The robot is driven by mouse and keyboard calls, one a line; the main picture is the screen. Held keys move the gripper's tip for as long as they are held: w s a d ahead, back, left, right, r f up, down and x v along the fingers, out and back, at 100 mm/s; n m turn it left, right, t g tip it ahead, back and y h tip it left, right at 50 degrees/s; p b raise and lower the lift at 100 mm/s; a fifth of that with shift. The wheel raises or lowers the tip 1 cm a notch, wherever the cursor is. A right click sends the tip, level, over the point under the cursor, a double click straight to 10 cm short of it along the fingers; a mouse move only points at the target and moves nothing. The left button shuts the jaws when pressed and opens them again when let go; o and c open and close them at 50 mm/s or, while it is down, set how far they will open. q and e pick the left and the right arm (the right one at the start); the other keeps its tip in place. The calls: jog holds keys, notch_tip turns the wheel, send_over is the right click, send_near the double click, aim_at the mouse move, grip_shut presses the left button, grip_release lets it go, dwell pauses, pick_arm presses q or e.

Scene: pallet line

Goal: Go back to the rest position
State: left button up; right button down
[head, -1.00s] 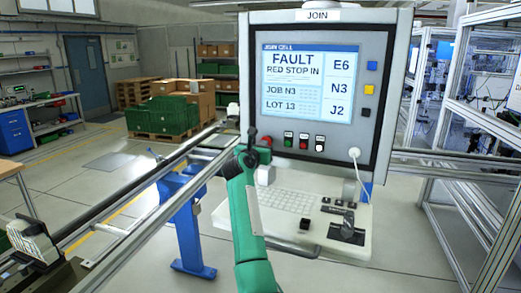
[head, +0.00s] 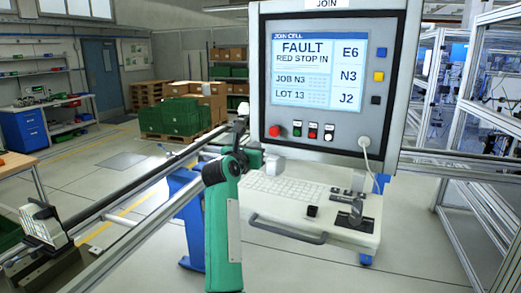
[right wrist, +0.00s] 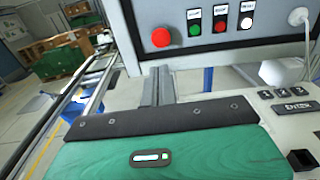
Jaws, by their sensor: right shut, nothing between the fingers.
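My right gripper (head: 241,127) is shut and empty, at the end of my green right arm. It is in front of and to the left of the JOIN panel (head: 395,50), apart from the red button (head: 274,131). In the right wrist view, the shut fingers (right wrist: 158,86) point toward the panel, below the red button (right wrist: 160,37). My left gripper is in neither view.
The panel screen (head: 318,70) reads FAULT, RED STOP IN. A keyboard shelf (head: 345,232) juts out below it. Conveyor rails (head: 130,240) run along the left, with a blue stand (head: 186,215). Crates on a pallet (head: 168,118) stand far back.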

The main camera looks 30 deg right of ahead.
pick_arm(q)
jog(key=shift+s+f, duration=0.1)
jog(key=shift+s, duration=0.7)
pick_arm(e)
jog(key=shift+s+a, duration=0.25)
jog(key=shift+r, duration=0.1)
jog(key=shift+s, duration=0.15)
